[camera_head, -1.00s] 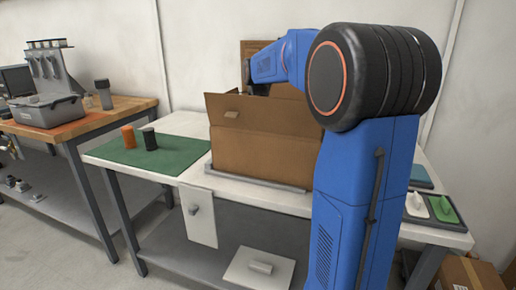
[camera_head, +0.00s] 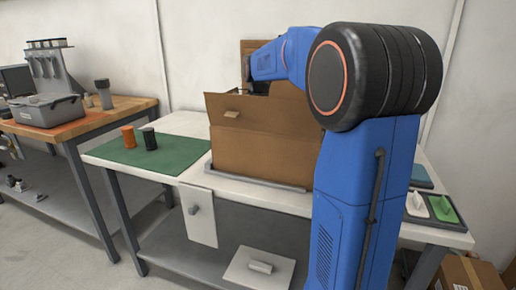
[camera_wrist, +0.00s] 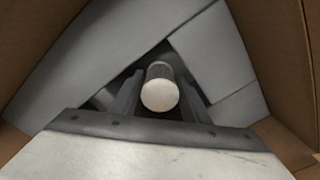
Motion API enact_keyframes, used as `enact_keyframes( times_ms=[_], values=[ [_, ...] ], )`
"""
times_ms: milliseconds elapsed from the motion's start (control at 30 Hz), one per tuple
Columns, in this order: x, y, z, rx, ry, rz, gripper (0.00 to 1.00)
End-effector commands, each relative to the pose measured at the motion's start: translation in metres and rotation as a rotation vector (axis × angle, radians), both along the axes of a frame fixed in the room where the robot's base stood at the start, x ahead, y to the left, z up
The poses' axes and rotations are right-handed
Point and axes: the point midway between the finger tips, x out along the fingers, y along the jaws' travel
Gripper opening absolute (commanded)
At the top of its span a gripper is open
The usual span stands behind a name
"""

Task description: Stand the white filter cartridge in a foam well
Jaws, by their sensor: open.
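The white filter cartridge (camera_wrist: 159,92) shows end-on in the wrist view as a pale round end with a short ribbed body behind it. My gripper (camera_wrist: 160,86) is open, with one dark finger on each side of the cartridge; I cannot tell whether either touches it. Grey foam panels (camera_wrist: 217,50) surround a dark opening where the cartridge sits. I cannot see how deep it is or whether its base rests in a well. In the head view my gripper and the cartridge are hidden behind the wall of the cardboard box (camera_head: 262,138).
The box's brown walls (camera_wrist: 282,60) rise close on both sides in the wrist view. The box stands on a white table beside a green mat (camera_head: 165,157) with an orange cylinder (camera_head: 128,137) and a black cylinder (camera_head: 150,139). A tray with white and green pieces (camera_head: 445,208) is at right.

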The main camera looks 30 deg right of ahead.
Motion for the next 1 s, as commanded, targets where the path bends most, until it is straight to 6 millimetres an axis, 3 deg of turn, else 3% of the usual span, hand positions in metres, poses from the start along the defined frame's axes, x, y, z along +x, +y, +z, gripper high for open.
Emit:
enact_keyframes(
  times_ms=[300,500,700,1000],
  values=[
    [0.0,0.0,0.062,-0.001,-0.003,0.0,0.42],
    [0.001,0.0,0.091,0.0,-0.002,0.0,0.42],
    [0.0,0.0,0.104,0.0,0.0,0.0,0.42],
    [0.0,0.0,0.106,0.0,0.0,0.0,0.42]
  ],
)
